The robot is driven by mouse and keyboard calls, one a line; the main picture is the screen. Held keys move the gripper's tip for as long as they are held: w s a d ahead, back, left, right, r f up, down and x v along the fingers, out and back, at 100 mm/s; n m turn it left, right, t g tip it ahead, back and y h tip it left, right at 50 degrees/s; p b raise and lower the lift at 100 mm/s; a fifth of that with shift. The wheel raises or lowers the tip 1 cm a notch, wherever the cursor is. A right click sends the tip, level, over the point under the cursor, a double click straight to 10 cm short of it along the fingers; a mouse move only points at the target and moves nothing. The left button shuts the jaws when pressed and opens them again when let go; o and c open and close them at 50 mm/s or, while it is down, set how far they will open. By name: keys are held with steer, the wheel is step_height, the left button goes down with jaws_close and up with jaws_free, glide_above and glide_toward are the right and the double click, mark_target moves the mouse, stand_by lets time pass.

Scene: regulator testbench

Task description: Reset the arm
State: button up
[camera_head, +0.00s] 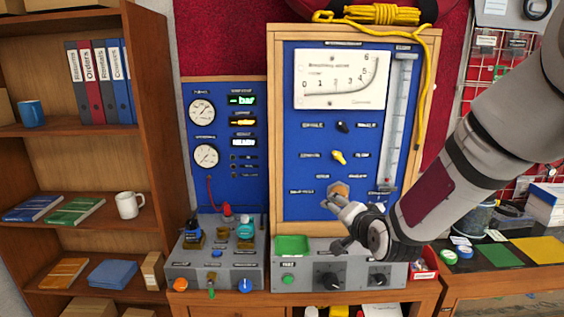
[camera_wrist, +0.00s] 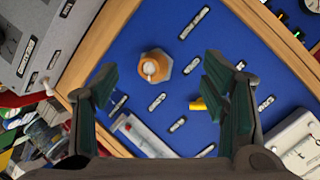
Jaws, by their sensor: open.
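My arm (camera_head: 455,190) comes in from the right in the head view. My gripper (camera_head: 337,201) is in front of the lower part of the blue panel (camera_head: 312,130), just above the grey control box. In the wrist view my gripper (camera_wrist: 160,88) has its two dark green-padded fingers wide apart with nothing between them. A yellow knob (camera_wrist: 198,104) shows close to the right finger. I cannot tell the exact gap from the fingertips to the panel.
A second bench unit (camera_head: 215,262) stands left. A bookshelf (camera_head: 90,160) with a white mug (camera_head: 129,204) is further left. A table with tapes (camera_head: 490,280) is at right.

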steer(key=s+d+r+n+g, duration=0.1)
steer(key=s+r+n+g, duration=0.1)
steer(key=s, duration=0.9)
steer(key=s+d+r+n+g+h+b, duration=0.1)
steer(key=s+r+n+g, duration=0.2)
steer(key=s, duration=0.8)
steer(key=s+d+r+n+g, duration=0.1)
steer(key=s+r+n+g, duration=0.1)
steer(key=s, duration=0.9)
steer(key=shift+d+r+n+g+h, duration=0.2)
steer(key=shift+r+n+g+h, duration=0.2)
steer(key=shift+r+n, duration=0.5)
steer(key=shift+c, duration=0.6)
